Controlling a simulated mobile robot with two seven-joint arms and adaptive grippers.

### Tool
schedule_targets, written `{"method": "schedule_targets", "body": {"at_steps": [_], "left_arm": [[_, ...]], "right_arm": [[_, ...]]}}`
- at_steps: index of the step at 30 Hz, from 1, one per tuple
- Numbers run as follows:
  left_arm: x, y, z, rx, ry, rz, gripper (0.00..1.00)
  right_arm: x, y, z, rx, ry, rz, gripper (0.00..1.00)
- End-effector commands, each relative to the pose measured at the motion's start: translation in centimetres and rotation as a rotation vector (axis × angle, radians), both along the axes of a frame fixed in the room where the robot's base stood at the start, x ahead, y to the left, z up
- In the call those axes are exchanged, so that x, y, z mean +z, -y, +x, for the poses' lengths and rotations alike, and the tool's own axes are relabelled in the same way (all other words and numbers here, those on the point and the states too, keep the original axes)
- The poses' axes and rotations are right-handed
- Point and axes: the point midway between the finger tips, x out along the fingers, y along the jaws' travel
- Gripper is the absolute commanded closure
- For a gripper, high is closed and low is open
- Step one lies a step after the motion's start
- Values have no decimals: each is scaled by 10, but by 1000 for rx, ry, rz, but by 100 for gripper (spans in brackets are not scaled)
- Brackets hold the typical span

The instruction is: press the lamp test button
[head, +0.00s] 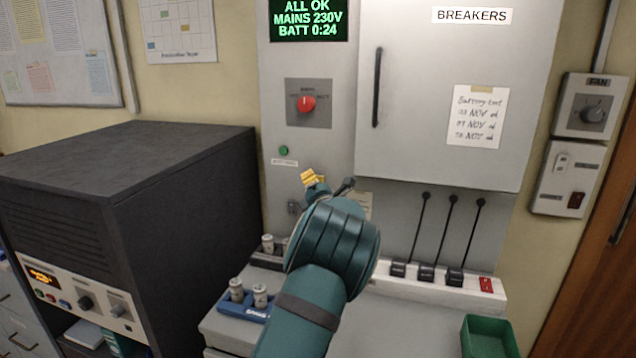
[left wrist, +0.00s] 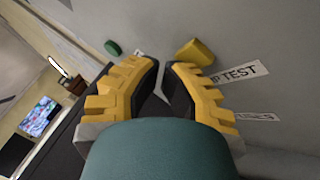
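The lamp test button is the yellow block-like button (left wrist: 195,53) in the left wrist view, on the grey panel beside a partly covered label (left wrist: 240,73) ending in "P TEST". My left gripper (left wrist: 164,68) has its yellow ridged fingers drawn together, with only a narrow gap at the tips and nothing between them. Its right fingertip appears just short of the button; I cannot tell if they touch. In the head view my left gripper (head: 325,182) is mostly behind my teal wrist, in front of the panel, and the button cannot be made out. My right gripper is not in view.
A green button (head: 284,150) sits up and left of my gripper; it also shows in the left wrist view (left wrist: 112,47). Above is a red rotary switch (head: 306,103). The breaker cabinet (head: 430,110) is to the right, a dark rack cabinet (head: 180,200) to the left.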

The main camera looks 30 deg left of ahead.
Motion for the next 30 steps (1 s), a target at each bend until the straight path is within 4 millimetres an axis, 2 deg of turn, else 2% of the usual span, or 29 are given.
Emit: {"method": "schedule_targets", "body": {"at_steps": [30], "left_arm": [[0, -2, 8, 0, -1, 0, 100]], "right_arm": [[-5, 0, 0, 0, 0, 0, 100]]}}
